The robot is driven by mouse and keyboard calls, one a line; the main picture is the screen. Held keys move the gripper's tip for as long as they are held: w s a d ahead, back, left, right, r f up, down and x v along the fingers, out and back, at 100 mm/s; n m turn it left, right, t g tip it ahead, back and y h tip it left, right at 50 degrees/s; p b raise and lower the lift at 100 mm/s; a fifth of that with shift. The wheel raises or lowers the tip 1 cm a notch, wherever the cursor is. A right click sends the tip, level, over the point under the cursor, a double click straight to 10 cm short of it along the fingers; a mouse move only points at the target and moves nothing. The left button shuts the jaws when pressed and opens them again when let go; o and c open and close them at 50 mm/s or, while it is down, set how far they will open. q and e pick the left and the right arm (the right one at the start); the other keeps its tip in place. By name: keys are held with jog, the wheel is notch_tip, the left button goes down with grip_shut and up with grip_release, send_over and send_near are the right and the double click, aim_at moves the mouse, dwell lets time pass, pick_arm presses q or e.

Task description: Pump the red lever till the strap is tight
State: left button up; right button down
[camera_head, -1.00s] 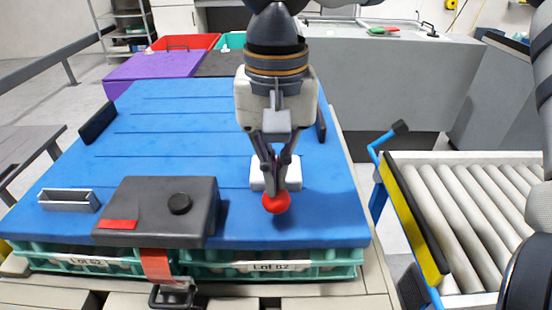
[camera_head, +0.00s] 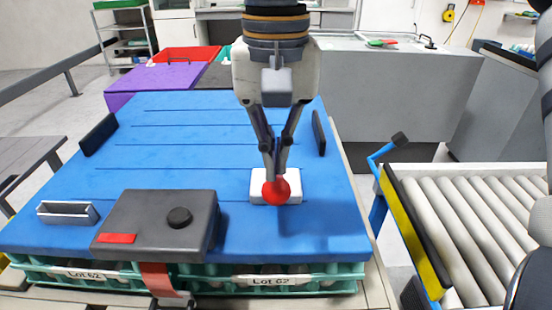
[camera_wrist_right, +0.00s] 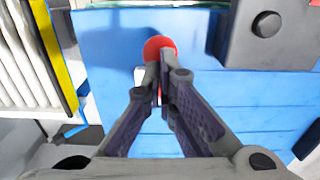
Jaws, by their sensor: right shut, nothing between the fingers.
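The lever's red ball knob (camera_head: 276,191) stands in front of its white base (camera_head: 292,181) on the blue lid (camera_head: 180,165). My right gripper (camera_head: 273,172) comes down from above, fingers together and empty, its tips right behind the knob. In the right wrist view the knob (camera_wrist_right: 158,46) shows just beyond the tips (camera_wrist_right: 159,75); I cannot tell whether they touch it. The lever's arm is mostly hidden. The red strap (camera_head: 157,281) hangs from the dark box (camera_head: 150,215) at the lid's front edge. My left gripper is out of view.
Green egg trays (camera_head: 210,283) labelled "Lot 62" lie under the lid. A small grey open holder (camera_head: 67,213) stands at the lid's left. A roller conveyor (camera_head: 470,225) with a yellow side is at the right. The lid's middle is clear.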

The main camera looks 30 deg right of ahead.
aim_at(276, 192)
jog(key=shift+s+a+f, duration=0.1)
jog(key=shift+s+f, duration=0.1)
jog(key=shift+f, duration=1.2)
jog(key=shift+s+a+f, duration=0.1)
jog(key=shift+s+f, duration=0.1)
jog(key=shift+f, duration=1.2)
jog(key=shift+w+d+r, duration=0.1)
jog(key=shift+w+r, duration=0.05)
jog(key=shift+r, duration=0.8)
jog(key=shift+w+d+r, duration=0.1)
jog(key=shift+w+r, duration=0.05)
jog(key=shift+r, duration=0.8)
jog(key=shift+w+d+r, duration=0.1)
jog(key=shift+w+r, duration=0.05)
jog(key=shift+r, duration=0.8)
jog(key=shift+f, duration=0.1)
jog(key=shift+s+a+f, duration=0.1)
jog(key=shift+s+f, duration=0.05)
jog(key=shift+f, duration=0.75)
jog(key=shift+s+a+f, duration=0.1)
jog(key=shift+f, duration=0.85)
jog(key=shift+s+a+f, duration=0.1)
jog(key=shift+s+f, duration=0.05)
jog(key=shift+f, duration=0.75)
jog(key=r, duration=0.5)
jog(key=shift+w+d+r, duration=0.25)
jog(key=shift+w+r, duration=0.1)
jog(key=shift+w, duration=0.05)
